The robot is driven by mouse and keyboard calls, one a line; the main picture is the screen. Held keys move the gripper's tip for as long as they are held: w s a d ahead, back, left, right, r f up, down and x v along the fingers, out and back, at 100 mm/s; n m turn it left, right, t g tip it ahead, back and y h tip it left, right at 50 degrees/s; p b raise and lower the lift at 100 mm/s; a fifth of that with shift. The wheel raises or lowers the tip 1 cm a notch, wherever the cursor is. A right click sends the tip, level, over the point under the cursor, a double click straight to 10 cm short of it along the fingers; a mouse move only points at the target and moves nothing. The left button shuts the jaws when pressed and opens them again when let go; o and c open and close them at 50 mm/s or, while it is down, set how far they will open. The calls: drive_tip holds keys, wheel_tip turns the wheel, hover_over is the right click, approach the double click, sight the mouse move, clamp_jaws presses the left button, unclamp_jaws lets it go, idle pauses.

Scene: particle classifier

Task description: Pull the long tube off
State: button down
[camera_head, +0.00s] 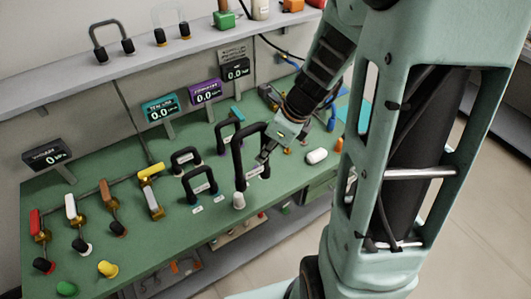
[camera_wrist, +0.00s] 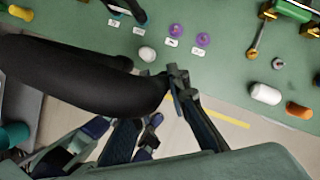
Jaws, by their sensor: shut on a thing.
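The long tube (camera_head: 238,163) is a black inverted U. In the head view it stands upright in front of my gripper (camera_head: 264,156), which is shut on its right leg. In the wrist view the tube (camera_wrist: 75,75) looms large at the left, with my gripper (camera_wrist: 172,84) at its right end. Two purple ports (camera_wrist: 176,30) (camera_wrist: 203,40) with white labels show bare on the green bench (camera_wrist: 225,65), apart from the tube in that view. The tube's lower ends are hard to make out in the head view.
Shorter black U tubes (camera_head: 200,185) (camera_head: 186,158) stand to the left. A white knob (camera_head: 239,201) is close in front of the long tube. A white capsule-shaped piece (camera_head: 317,156) lies to the right. Valves with coloured handles (camera_head: 72,207) line the left. A shelf (camera_head: 70,92) runs above the bench.

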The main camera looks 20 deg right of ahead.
drive_tip(key=shift+r, duration=1.45)
drive_tip(key=shift+r, duration=0.1)
drive_tip(key=shift+r, duration=1.4)
